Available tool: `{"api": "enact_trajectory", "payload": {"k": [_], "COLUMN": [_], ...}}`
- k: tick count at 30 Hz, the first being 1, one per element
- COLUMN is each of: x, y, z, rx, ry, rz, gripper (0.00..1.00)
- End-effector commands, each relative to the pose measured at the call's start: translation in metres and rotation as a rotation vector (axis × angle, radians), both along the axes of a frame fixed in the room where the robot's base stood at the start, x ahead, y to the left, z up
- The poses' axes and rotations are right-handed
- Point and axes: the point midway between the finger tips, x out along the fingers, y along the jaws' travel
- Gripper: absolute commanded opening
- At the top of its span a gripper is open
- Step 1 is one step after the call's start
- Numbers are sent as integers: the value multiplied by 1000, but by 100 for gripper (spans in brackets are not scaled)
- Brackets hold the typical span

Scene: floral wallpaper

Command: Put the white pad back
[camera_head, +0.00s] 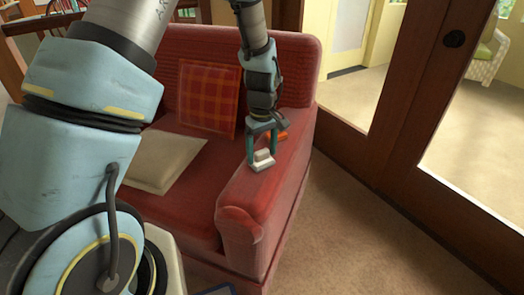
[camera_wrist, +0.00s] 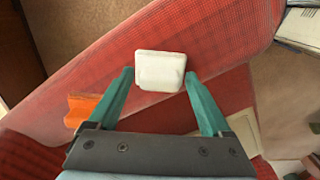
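A small white pad (camera_head: 262,161) with a raised block-like part rests on top of the red sofa's near right arm. It also shows in the wrist view (camera_wrist: 160,72), just beyond and between my fingertips. My gripper (camera_head: 263,154) points down over the sofa arm, with its two teal fingers apart. In the wrist view my gripper (camera_wrist: 158,72) has one finger on each side of the pad, with narrow gaps showing. Nothing appears clamped.
An orange object (camera_wrist: 82,109) lies on the sofa arm close to the pad. The red sofa (camera_head: 195,198) holds a plaid cushion (camera_head: 209,98) and a cream cushion (camera_head: 163,160). A wooden door frame (camera_head: 395,85) stands to the right. Carpet (camera_head: 350,235) beside the sofa is clear.

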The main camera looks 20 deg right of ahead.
Motion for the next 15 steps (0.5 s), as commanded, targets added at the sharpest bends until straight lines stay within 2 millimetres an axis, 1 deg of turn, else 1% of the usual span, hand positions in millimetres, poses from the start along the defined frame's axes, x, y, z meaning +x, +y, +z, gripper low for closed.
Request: {"api": "enact_trajectory", "payload": {"k": [10, 13, 15], "x": [0, 0, 0], "y": [0, -1, -1], "z": [3, 12, 23], "rx": [-1, -1, -3], "ry": [0, -1, -4], "rz": [0, 0, 0], "gripper": [90, 90, 90]}}
